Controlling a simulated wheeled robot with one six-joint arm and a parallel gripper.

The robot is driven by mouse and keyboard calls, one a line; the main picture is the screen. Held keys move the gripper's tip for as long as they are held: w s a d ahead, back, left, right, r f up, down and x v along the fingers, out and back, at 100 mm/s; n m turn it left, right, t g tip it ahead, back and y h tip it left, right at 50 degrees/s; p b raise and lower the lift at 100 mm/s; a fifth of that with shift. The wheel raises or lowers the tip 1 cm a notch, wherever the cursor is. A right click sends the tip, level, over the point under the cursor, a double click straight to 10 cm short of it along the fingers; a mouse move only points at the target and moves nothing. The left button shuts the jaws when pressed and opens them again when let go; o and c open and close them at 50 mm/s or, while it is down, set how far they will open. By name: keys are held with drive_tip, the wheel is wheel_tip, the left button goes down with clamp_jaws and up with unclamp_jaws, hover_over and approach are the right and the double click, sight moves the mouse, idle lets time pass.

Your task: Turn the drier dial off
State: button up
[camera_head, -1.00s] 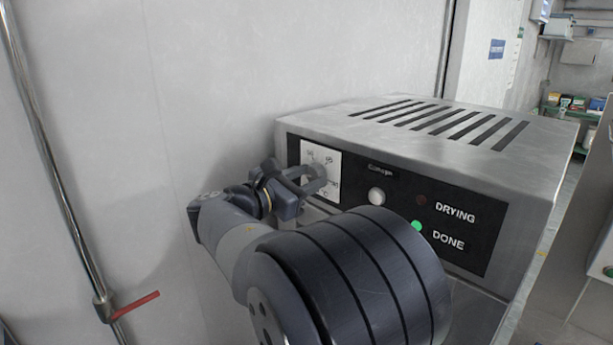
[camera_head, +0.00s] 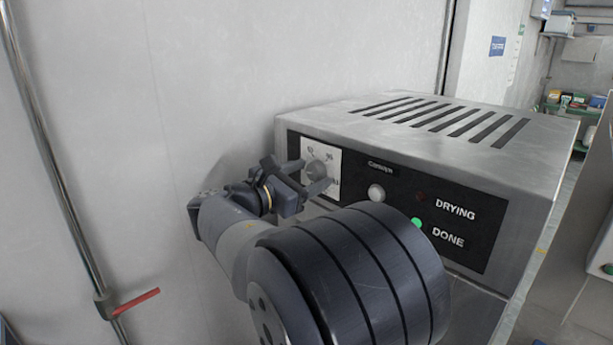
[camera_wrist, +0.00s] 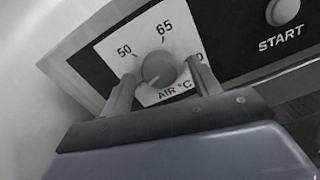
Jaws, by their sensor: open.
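The drier (camera_head: 455,130) is a grey metal box with a black front panel. Its dial (camera_head: 317,172) is a round grey knob on a white square plate at the panel's left. The wrist view shows the dial (camera_wrist: 157,68) with 50, 65, a partly hidden number and "AIR °C" around it. My gripper (camera_head: 308,174) is open in front of the dial. In the wrist view its two fingers (camera_wrist: 162,85) stand apart at the dial's lower left and lower right. I cannot tell whether they touch it.
A round button (camera_head: 376,193) marked START in the wrist view (camera_wrist: 283,10) sits right of the dial. The DONE light (camera_head: 416,223) is green; the DRYING light (camera_head: 421,197) is dark. A wall pipe (camera_head: 62,185) with a red lever (camera_head: 136,304) stands at left.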

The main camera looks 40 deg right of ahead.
drive_tip(key=shift+a, duration=0.1)
drive_tip(key=a+b, duration=0.3)
drive_tip(key=a, duration=0.7)
drive_tip(key=shift+s+a, duration=0.3)
drive_tip(key=shift+s, duration=0.15)
drive_tip(key=shift+d, duration=0.1)
drive_tip(key=d+p, duration=0.1)
drive_tip(key=d, duration=0.2)
drive_tip(key=d+p, duration=0.1)
drive_tip(key=d, duration=0.3)
drive_tip(key=w+d+p, duration=0.1)
drive_tip(key=d, duration=0.2)
drive_tip(key=shift+d, duration=0.35)
drive_tip(key=shift+a, duration=0.15)
